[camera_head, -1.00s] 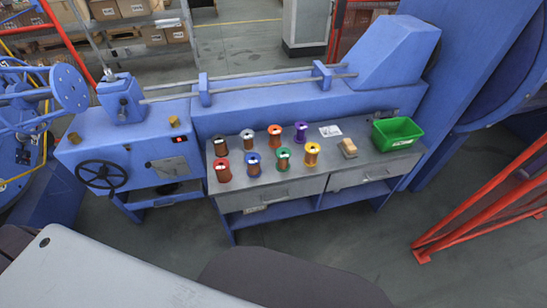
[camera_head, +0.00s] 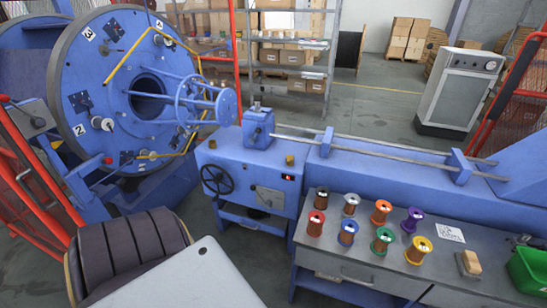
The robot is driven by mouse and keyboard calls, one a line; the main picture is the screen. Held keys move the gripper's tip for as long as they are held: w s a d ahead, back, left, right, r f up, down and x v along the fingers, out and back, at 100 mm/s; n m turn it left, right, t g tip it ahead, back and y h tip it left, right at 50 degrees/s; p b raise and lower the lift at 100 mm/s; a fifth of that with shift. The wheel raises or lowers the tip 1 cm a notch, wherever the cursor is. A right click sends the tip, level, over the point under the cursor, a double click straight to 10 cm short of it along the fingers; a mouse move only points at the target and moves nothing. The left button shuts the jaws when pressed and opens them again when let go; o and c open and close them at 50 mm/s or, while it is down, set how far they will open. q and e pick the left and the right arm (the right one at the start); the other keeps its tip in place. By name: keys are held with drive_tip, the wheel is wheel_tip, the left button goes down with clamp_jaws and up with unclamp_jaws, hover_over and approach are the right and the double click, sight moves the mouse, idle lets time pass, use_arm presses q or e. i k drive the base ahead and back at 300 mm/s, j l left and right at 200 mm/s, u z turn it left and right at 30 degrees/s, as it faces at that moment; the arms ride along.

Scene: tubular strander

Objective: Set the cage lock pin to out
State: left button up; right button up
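The strander's big blue cage disc (camera_head: 95,75) stands at the left, with numbered plates and a round opening in its middle. A blue nose frame of rods with a small end disc (camera_head: 226,106) projects from it to the right. A small red knob (camera_head: 107,160) shows on a blue block by the disc's lower edge; I cannot tell whether it is the cage lock pin, or its position. Neither of my grippers is in view.
A blue machine stand with a black handwheel (camera_head: 217,179) is right of the cage. A grey bench (camera_head: 345,268) holds several coloured spools and a green bin (camera_head: 528,268). Red guard rails (camera_head: 40,185) stand at the left. A grey cabinet (camera_head: 459,92) stands behind on open floor.

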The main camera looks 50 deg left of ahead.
sight(108, 161)
drive_tip(key=u, duration=3)
